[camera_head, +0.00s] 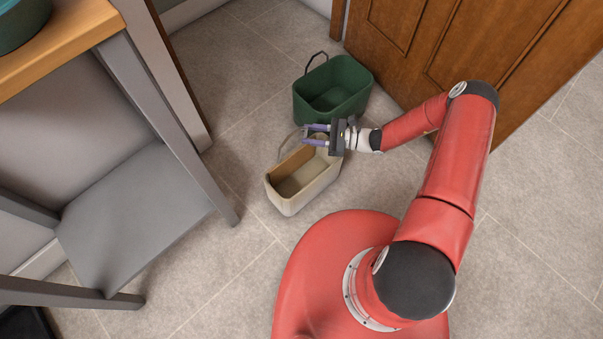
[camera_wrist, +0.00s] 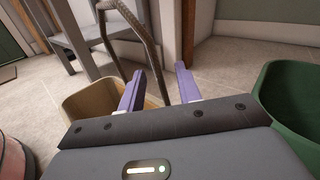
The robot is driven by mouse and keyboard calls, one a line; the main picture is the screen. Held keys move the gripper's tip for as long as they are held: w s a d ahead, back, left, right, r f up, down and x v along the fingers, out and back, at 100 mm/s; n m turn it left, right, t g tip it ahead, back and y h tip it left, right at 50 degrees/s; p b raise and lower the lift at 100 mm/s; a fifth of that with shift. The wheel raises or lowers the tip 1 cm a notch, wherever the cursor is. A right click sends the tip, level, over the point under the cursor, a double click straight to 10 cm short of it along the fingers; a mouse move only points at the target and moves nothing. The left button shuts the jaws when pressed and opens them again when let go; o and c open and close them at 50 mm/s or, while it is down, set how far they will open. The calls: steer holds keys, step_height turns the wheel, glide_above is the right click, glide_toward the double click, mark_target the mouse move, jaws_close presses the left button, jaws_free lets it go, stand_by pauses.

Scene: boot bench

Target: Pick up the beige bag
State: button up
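The beige bag (camera_head: 296,196) stands upright and open-topped on the tiled floor. Its thin handle (camera_head: 285,143) arches up at the far end. My gripper (camera_head: 305,134) is above that far end, its purple fingers pointing left. In the wrist view my gripper (camera_wrist: 159,70) is open, with a gap between the fingers. The handle (camera_wrist: 152,45) rises close by, and one side of it passes through that gap. I cannot tell whether it touches a finger. The bag's body (camera_wrist: 88,100) shows behind the left finger.
A green bag (camera_head: 340,92) with a dark handle stands just behind, near a wooden door (camera_head: 440,45); it also shows at the wrist view's right edge (camera_wrist: 290,95). A grey bench (camera_head: 135,205) with a wooden top (camera_head: 60,45) is on the left. Floor right of the bag is partly clear.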

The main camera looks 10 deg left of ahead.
steer(key=a, duration=0.3)
steer(key=shift+a+r, duration=0.1)
steer(key=shift+a, duration=0.3)
steer(key=shift+c, duration=0.4)
jaws_close()
stand_by(0.6)
